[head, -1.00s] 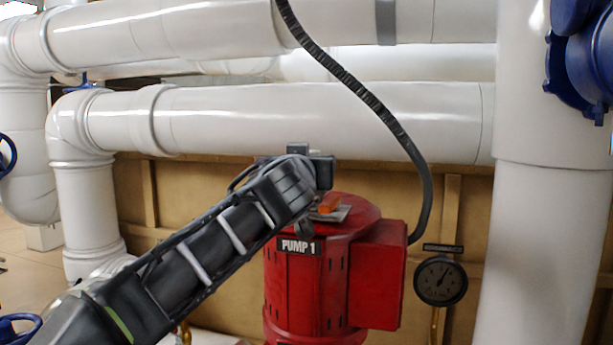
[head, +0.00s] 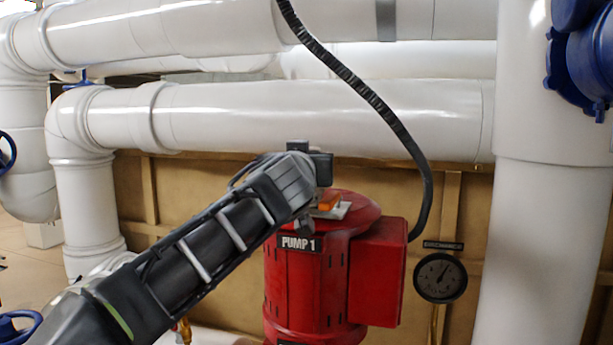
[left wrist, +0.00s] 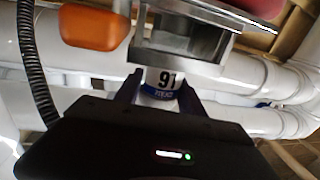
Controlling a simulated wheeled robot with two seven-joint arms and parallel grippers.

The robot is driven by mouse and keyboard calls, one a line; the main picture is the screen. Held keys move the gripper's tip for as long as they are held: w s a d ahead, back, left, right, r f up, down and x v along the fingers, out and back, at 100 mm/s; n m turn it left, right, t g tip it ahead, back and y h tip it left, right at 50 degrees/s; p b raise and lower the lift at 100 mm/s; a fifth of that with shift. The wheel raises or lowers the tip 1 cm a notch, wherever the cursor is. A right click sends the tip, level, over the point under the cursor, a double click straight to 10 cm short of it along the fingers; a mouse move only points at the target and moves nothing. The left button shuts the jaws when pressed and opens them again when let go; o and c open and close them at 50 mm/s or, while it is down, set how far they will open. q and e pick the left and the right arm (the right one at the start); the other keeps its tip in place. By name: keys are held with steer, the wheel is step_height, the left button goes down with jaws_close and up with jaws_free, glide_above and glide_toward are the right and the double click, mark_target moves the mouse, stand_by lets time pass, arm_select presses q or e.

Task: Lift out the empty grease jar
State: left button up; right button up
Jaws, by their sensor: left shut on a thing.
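A small white jar with a blue band and dark markings (left wrist: 162,82) shows between the two fingers of my left gripper (left wrist: 160,92) in the left wrist view. The gripper is shut on it. A grey metal holder (left wrist: 185,42) is right beside the jar, and its edge covers part of the jar; whether they touch I cannot tell. In the head view my left gripper (head: 304,220) is at the top front of the red pump, beside the holder (head: 333,211). The jar is hidden there by my wrist. My right gripper is not in view.
An orange block (head: 328,201) sits at the holder, also in the left wrist view (left wrist: 95,28). The red pump marked PUMP 1 (head: 310,285) stands below. White pipes (head: 300,120) run behind, a black hose (head: 370,95) hangs nearby, and a gauge (head: 440,277) is at right.

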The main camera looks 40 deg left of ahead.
arm_select(q)
jaws_close()
steer(key=shift+r, duration=0.1)
